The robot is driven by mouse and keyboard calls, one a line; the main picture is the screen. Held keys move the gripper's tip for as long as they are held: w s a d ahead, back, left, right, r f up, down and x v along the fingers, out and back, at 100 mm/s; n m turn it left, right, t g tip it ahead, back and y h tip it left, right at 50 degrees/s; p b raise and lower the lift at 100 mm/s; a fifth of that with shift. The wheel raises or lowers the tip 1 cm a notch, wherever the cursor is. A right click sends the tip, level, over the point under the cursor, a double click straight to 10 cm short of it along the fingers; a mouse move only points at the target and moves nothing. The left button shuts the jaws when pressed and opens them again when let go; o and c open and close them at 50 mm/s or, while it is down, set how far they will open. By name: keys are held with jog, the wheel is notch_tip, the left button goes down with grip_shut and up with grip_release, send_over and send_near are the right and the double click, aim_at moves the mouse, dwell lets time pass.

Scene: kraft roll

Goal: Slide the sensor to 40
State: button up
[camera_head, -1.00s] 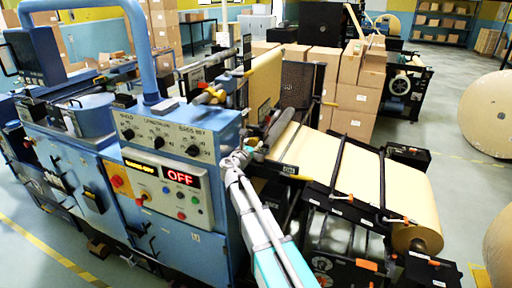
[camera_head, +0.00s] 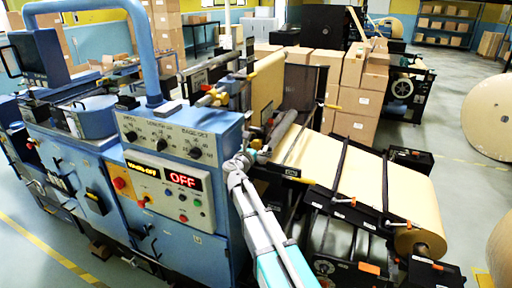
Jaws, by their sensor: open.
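My arm reaches up from the bottom centre, and my gripper (camera_head: 256,147) is small at its far end, beside the right edge of the blue control panel. It is open. It is close to the start of the brown paper web (camera_head: 315,153), near a dark roller and a rail. I cannot single out the sensor or read any scale with a 40 at this size. Whether my gripper touches anything there cannot be told. The wrist and the machine's edge hide part of that area.
The blue machine's control panel (camera_head: 207,193) has knobs, buttons and a red OFF display (camera_head: 184,180). The paper runs right to a kraft roll (camera_head: 418,235) in a black frame. Cartons (camera_head: 355,102) stand behind. Open floor lies at right, beside large rolls (camera_head: 490,115).

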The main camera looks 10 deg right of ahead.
jog(key=shift+s+a, duration=0.1)
jog(key=v, duration=1.1)
jog(key=shift+s, duration=0.35)
jog(key=shift+a, duration=0.1)
jog(key=s+d+f+m+g+b, duration=0.2)
jog(key=s+d+f+m+g, duration=0.15)
jog(key=f+m, duration=0.2)
jog(key=s+d+f+m+g+y+b, duration=0.1)
jog(key=s+d+f+m+g+b, duration=0.15)
jog(key=d+f+m, duration=0.35)
jog(key=s+d+f+m+g+b, duration=0.25)
jog(key=s+f+m, duration=0.2)
jog(key=f, duration=0.25)
jog(key=s+a+f+m+g+y+b, duration=0.2)
jog(key=s+f+m+g+y+b, duration=0.3)
jog(key=s+f+m+y, duration=0.3)
jog(key=s+f+m+g, duration=0.1)
jog(key=s+f+m, duration=0.3)
jog(key=m, duration=0.1)
jog(key=shift+m+g+y, duration=0.3)
jog(key=shift+g, duration=0.05)
